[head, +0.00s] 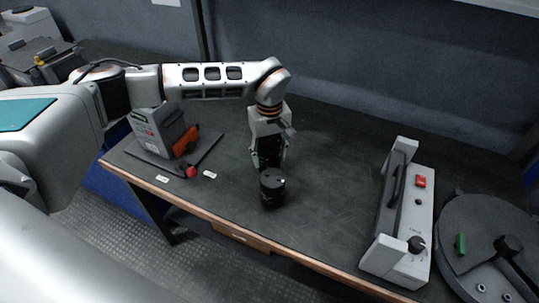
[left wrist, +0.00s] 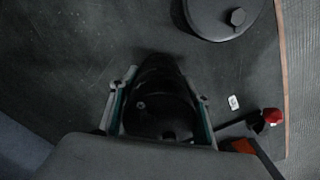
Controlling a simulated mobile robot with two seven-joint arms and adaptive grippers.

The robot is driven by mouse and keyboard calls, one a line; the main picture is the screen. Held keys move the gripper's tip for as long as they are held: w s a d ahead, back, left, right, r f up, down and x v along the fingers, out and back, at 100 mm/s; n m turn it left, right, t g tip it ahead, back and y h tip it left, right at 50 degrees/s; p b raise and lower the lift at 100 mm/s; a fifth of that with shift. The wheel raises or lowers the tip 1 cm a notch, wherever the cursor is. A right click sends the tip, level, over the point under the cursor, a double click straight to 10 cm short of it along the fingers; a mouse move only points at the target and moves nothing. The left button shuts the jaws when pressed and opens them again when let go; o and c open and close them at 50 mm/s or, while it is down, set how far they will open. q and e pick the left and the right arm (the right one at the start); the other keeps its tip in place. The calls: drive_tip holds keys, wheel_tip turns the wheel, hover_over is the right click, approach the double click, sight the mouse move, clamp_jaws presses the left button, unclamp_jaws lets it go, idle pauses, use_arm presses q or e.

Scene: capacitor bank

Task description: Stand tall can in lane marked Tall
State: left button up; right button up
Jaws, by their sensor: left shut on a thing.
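My left gripper (head: 268,150) points down over the middle of the bench, shut on a dark can. In the left wrist view the held black can (left wrist: 155,105) sits between the two fingers (left wrist: 160,118). In the head view the fingers and a nearer can mostly hide it; I cannot tell whether it touches the bench. A second black can (head: 272,188) stands upright in front of the gripper; its round top with a terminal (left wrist: 225,12) shows in the left wrist view. Small white labels (head: 162,179) (head: 209,174) lie near the front edge; their text is too small to read.
A grey meter box (head: 158,130) with an orange part (head: 185,141) and a red-tipped probe (head: 192,171) stands left. A grey switch unit (head: 410,215) and a round dark tray (head: 478,225) are at right. The bench between gripper and switch unit is clear.

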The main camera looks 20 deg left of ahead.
use_arm(q)
drive_tip(key=o, duration=1.7)
drive_tip(key=shift+f, duration=0.1)
